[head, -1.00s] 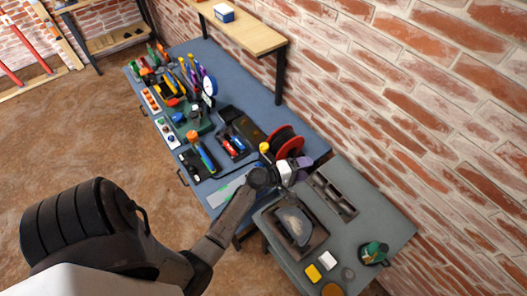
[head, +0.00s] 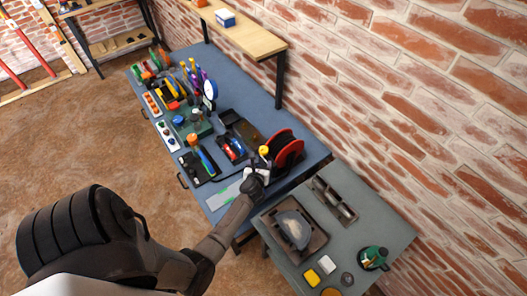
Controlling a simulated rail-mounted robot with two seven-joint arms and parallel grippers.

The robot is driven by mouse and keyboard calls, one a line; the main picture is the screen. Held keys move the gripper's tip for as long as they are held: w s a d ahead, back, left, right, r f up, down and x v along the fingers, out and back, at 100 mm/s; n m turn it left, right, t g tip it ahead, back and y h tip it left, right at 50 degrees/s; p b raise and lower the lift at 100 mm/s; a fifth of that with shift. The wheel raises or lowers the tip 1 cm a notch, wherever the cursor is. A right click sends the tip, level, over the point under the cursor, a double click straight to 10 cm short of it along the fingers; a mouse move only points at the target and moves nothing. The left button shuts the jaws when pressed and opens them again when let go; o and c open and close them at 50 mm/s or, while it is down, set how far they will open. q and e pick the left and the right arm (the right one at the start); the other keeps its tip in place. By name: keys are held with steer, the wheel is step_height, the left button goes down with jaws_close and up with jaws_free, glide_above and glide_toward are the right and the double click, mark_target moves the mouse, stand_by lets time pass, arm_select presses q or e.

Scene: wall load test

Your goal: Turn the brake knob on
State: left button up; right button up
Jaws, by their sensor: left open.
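A red-rimmed reel (head: 290,153) with a dark winding stands upright near the right end of the blue bench. A small yellow knob (head: 264,150) is at its left side; I take it for the brake knob, but its turned position is too small to read. My left gripper (head: 256,166) is open, just below and left of the yellow knob. It appears empty and apart from the knob, though the gap is hard to judge. The lower left of the reel is partly close behind my wrist. My right gripper is not in view.
The blue bench (head: 250,95) holds several tools and trays left of the reel. A lower grey table (head: 375,228) at right carries a tray, small blocks and a green item (head: 373,256). A wooden shelf (head: 240,35) and brick wall stand behind.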

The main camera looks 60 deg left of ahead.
mark_target(264, 150)
arm_select(q)
steer(key=b+x, duration=0.3)
steer(key=x, duration=0.6)
steer(key=shift+b+x, duration=0.4)
steer(key=shift+x, duration=0.65)
steer(key=shift+r, duration=0.1)
steer(key=c, duration=0.9)
